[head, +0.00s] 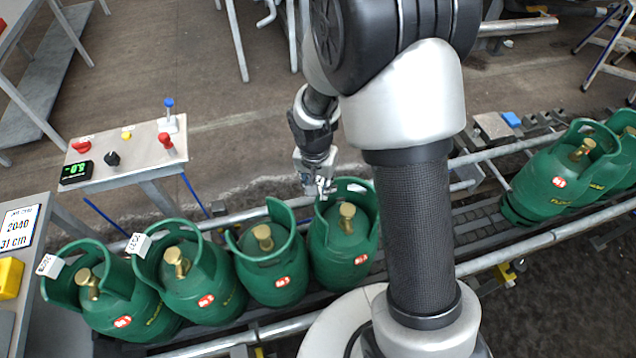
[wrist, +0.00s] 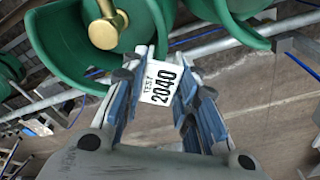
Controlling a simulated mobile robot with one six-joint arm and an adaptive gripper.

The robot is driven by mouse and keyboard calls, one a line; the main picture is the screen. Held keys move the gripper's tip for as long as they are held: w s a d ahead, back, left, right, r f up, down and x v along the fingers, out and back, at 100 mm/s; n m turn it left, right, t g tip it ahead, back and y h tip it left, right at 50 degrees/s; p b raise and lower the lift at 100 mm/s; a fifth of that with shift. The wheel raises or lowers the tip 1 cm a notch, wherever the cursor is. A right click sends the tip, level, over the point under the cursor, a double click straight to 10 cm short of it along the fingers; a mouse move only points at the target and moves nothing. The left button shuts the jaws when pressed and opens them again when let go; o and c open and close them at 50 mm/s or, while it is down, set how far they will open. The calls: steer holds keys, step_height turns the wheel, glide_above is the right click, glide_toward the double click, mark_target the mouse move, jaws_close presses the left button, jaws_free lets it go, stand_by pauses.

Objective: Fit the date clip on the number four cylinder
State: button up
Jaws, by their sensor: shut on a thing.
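My gripper (head: 320,188) is shut on a white date clip (wrist: 162,84) reading "TEST 2040". In the wrist view the clip lies between the two blue-grey fingers (wrist: 160,92). In the head view the gripper is at the collar of the fourth green cylinder (head: 341,250) from the left, at its rear left side. That cylinder has a brass valve and a red sticker too small to read. A green collar and brass valve (wrist: 104,30) show just beyond the fingers in the wrist view. I cannot tell whether the clip touches the collar rim.
Three more green cylinders stand to the left; the leftmost (head: 100,300) and second (head: 190,275) carry white clips on their collars, the third (head: 265,255) shows none. More cylinders (head: 560,178) stand right on the conveyor. A control panel (head: 125,155) and a "2040 31 cm" sign (head: 20,228) are left.

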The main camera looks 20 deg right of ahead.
steer(key=shift+f+b, duration=1.15)
steer(key=shift+f, duration=0.15)
steer(key=shift+f, duration=1)
steer(key=o, duration=0.9)
steer(key=r, duration=0.8)
steer(key=s+a+r, duration=0.1)
steer(key=r, duration=0.2)
steer(key=shift+s+r, duration=0.1)
steer(key=shift+r, duration=0.3)
